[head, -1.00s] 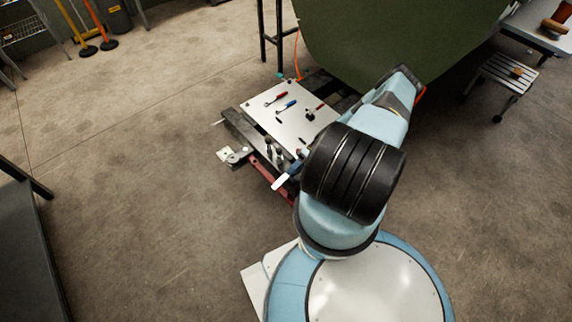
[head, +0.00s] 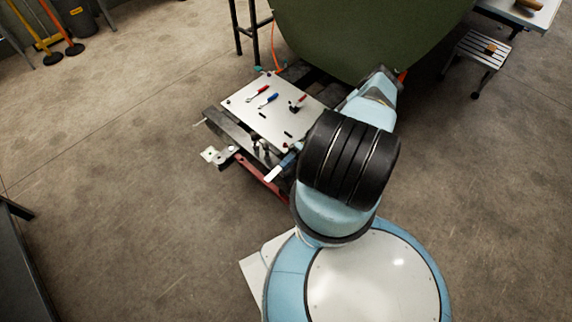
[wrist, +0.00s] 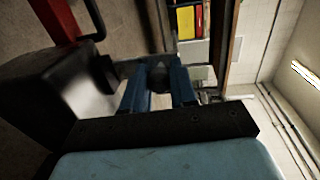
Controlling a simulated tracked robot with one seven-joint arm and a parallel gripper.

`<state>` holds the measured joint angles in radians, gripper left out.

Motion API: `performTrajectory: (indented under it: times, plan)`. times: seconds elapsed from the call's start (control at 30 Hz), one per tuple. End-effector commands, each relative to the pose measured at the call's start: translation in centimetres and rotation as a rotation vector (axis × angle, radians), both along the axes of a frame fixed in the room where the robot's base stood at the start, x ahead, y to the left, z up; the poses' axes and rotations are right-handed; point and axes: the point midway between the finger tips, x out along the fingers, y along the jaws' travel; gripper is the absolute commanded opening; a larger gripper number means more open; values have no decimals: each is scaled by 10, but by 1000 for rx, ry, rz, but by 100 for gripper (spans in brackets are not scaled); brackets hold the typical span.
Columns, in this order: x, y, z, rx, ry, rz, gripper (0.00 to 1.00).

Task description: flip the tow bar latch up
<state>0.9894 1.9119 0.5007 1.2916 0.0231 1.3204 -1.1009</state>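The red tow bar (head: 262,178) is low at the front of the cart, with a pale metal hitch plate (head: 212,155) at its left end. I cannot clearly make out the latch itself in either view. My gripper shows in the wrist view (wrist: 158,95) as two blue fingers standing apart. A dark, rounded thing (wrist: 158,74) shows between or just behind the fingertips; I cannot tell whether they touch it. In the head view my arm reaches to the cart's front right and hides most of the gripper. A red bar end (wrist: 57,18) shows upper left in the wrist view.
The cart's white board (head: 283,118) carries several tools, among them a red-handled (head: 258,86) and a blue-handled one (head: 268,99). A large green fuselage panel (head: 365,40) stands behind. A slatted step stool (head: 482,50) is at right. The floor left of the cart is clear.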

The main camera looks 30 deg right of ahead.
Motion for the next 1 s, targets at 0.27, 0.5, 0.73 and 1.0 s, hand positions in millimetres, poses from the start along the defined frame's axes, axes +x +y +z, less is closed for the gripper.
performTrajectory:
  times: [0.27,0.5,0.73,1.0]
  plan:
    - [-1,-1,-1,-2,1,2,52]
    - [0,0,0,-1,1,2,52]
    - [6,-20,2,-4,-1,1,52]
    - [22,-69,7,-4,0,1,52]
